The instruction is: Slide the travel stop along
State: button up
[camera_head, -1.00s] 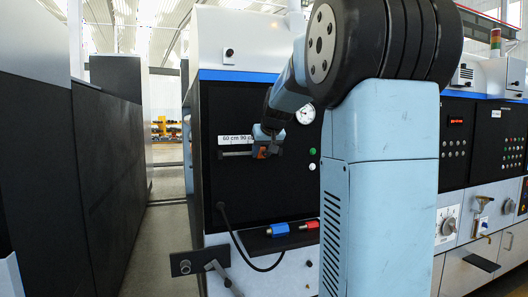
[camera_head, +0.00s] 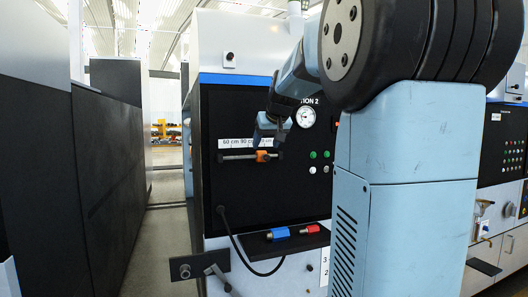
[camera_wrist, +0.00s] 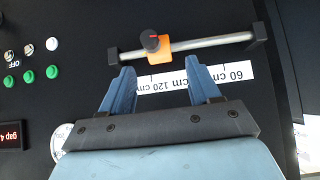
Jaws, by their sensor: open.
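The travel stop (camera_head: 263,156) is an orange block on a thin metal rod (camera_head: 238,157) on the black panel. In the wrist view the orange stop (camera_wrist: 158,57) has a red and black knob, and the rod (camera_wrist: 205,43) runs between two black end brackets. The scale strip (camera_wrist: 236,73) appears upside down there; the stop is near its 120 cm mark, and a finger partly covers the middle mark. My gripper (camera_wrist: 162,78) is open and empty, fingers apart, and the stop shows beyond the gap between the tips. In the head view my gripper (camera_head: 271,142) is just above the stop.
A round gauge (camera_head: 306,117) and green and white buttons (camera_head: 313,155) sit right of the rod. Below, a small shelf holds a blue connector (camera_head: 278,233) and a red one (camera_head: 309,230); a black cable hangs beside it. An aisle is open at the left.

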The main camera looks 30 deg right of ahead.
jog(key=v, duration=0.7)
jog(key=shift+c, duration=0.2)
